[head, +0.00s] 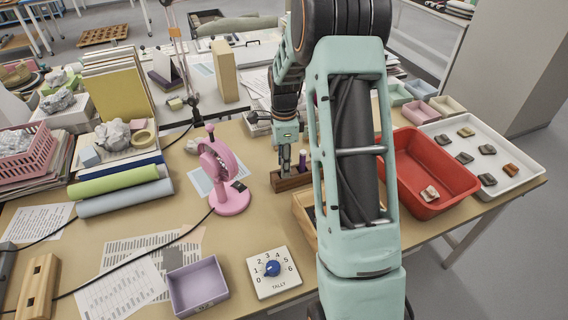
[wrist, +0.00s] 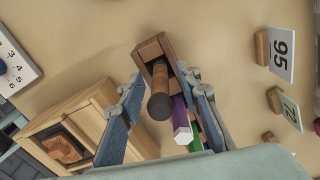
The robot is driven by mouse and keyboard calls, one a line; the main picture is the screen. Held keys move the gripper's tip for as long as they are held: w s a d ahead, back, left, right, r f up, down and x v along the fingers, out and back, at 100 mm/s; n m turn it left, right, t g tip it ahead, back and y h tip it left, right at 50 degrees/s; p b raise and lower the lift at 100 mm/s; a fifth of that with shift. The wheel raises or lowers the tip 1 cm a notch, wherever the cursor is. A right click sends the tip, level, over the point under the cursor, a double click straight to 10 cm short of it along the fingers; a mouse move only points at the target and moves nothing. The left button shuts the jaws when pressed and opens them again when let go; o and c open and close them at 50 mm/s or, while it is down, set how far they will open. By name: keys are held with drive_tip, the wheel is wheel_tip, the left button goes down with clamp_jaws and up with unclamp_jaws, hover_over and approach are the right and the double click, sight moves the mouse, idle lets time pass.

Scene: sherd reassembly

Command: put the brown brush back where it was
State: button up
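The brown brush (wrist: 160,88) stands in the end slot of a dark wooden rack (wrist: 149,48), its handle end toward the wrist camera. My gripper (wrist: 161,80) is open, with a finger on each side of the handle and a visible gap on both sides. A purple handle (wrist: 181,122) and a green one stand beside it in the same rack. In the head view my gripper (head: 286,158) is down at the rack (head: 291,181), next to the purple handle (head: 302,160); the brown brush cannot be made out there.
A wooden box (wrist: 75,120) lies close to the rack. Number cards, one reading 95 (wrist: 281,55), stand on the other side.

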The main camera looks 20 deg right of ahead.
wheel_tip(320, 180, up, 12)
drive_tip(key=shift+r, duration=0.1)
idle(0.5)
